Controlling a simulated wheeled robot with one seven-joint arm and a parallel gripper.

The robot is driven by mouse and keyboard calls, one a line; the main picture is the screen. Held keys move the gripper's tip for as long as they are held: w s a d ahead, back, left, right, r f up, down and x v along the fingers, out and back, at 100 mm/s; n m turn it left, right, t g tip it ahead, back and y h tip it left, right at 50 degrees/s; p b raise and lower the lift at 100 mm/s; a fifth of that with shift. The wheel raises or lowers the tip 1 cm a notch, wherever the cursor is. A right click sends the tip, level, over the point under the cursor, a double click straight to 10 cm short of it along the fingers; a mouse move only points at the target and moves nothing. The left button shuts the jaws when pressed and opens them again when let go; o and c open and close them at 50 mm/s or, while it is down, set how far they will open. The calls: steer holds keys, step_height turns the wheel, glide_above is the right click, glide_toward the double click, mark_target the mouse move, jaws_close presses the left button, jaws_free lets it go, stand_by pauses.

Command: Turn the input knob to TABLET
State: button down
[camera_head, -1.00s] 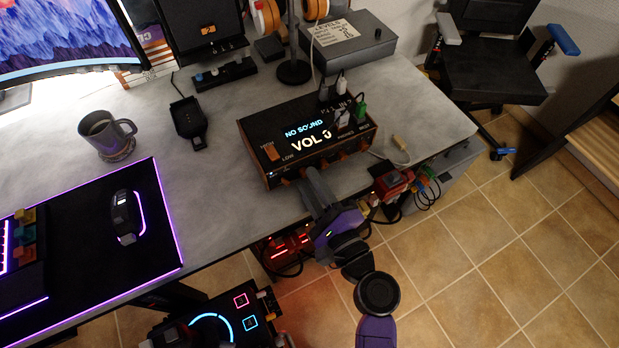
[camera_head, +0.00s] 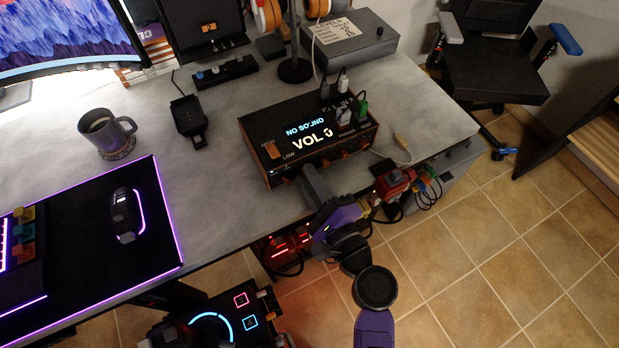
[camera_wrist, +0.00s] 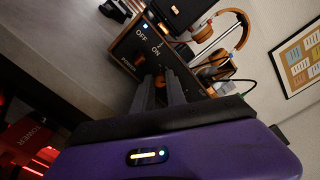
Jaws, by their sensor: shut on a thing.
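The dark audio box (camera_head: 262,128) with wood-coloured edges stands near the desk's front edge. Its screen (camera_head: 312,136) reads "NO SOUND" and "VOL 0". Orange knobs line its front face, such as one right of my gripper (camera_head: 345,155). My gripper (camera_head: 306,172) reaches the left part of that face. In the wrist view its fingers (camera_wrist: 169,84) are shut on an orange knob (camera_wrist: 160,80), right of the "OFF/ON" and "POWER" markings. The fingers hide most of this knob and its label, so I cannot tell which input it points to.
Plugs and cables (camera_head: 343,116) stand on the box's right side. A red device (camera_head: 395,183) with cables hangs at the desk edge to the right. A mug (camera_head: 100,130) and a lit mouse mat (camera_head: 85,235) are on the left.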

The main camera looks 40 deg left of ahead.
steer(key=n+b, duration=0.1)
steer(key=b, duration=0.1)
steer(key=n+b, duration=0.1)
steer(key=n, duration=0.1)
steer(key=shift+f+n+b, duration=0.25)
steer(key=shift+n+b, duration=0.05)
steer(key=shift+b, duration=0.1)
steer(key=n+b, duration=0.4)
steer(key=shift+r+n, duration=0.1)
steer(key=shift+n, duration=0.2)
steer(key=c, duration=1.6)
jaws_free()
steer(key=shift+r, duration=0.1)
steer(key=v, duration=0.8)
